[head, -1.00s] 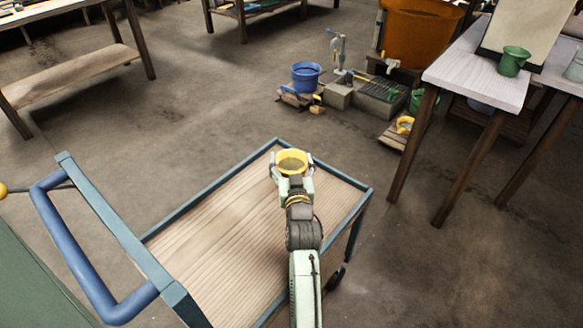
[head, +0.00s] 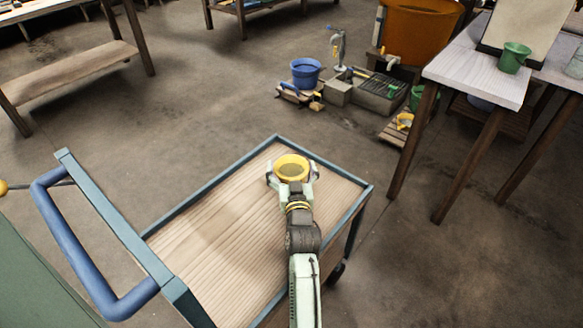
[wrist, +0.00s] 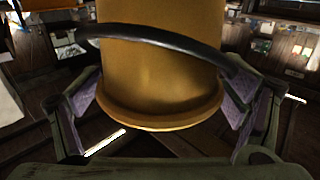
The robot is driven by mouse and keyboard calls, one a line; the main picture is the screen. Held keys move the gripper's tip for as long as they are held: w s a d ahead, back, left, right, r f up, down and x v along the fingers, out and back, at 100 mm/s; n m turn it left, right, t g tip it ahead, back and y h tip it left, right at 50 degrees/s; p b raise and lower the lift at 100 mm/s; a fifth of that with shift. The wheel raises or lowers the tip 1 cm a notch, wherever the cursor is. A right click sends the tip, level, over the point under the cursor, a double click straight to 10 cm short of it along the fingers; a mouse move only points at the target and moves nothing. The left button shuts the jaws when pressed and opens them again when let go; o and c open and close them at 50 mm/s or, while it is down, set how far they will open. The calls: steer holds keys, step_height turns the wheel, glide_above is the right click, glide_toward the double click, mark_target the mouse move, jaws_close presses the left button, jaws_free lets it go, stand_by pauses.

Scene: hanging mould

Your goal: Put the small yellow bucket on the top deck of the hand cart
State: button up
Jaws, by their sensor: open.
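The small yellow bucket (head: 292,166) is at the far end of the hand cart's wooden top deck (head: 215,235), inside its blue rim. My gripper (head: 293,172) is open around the bucket, with one finger on each side. In the wrist view the bucket (wrist: 160,70) stands upright between the spread fingers, its dark handle hanging across its near side. My gripper (wrist: 165,105) shows gaps beside the bucket's lower part. The bucket's contact with the deck is hard to see.
The cart's blue push handle (head: 85,245) is at the left. A white-topped table (head: 475,70) with a green bucket (head: 514,57) is at the right. Most of the deck is bare.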

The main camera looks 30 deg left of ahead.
mark_target(293, 178)
steer(key=shift+r, duration=0.25)
steer(key=v, duration=0.2)
steer(key=b+v, duration=0.1)
steer(key=v, duration=0.3)
steer(key=shift+s+d+f, duration=0.1)
steer(key=shift+s+f, duration=0.15)
steer(key=shift+s+d+r+b, duration=0.1)
steer(key=shift+s+d+b, duration=0.2)
steer(key=shift+s+d, duration=0.1)
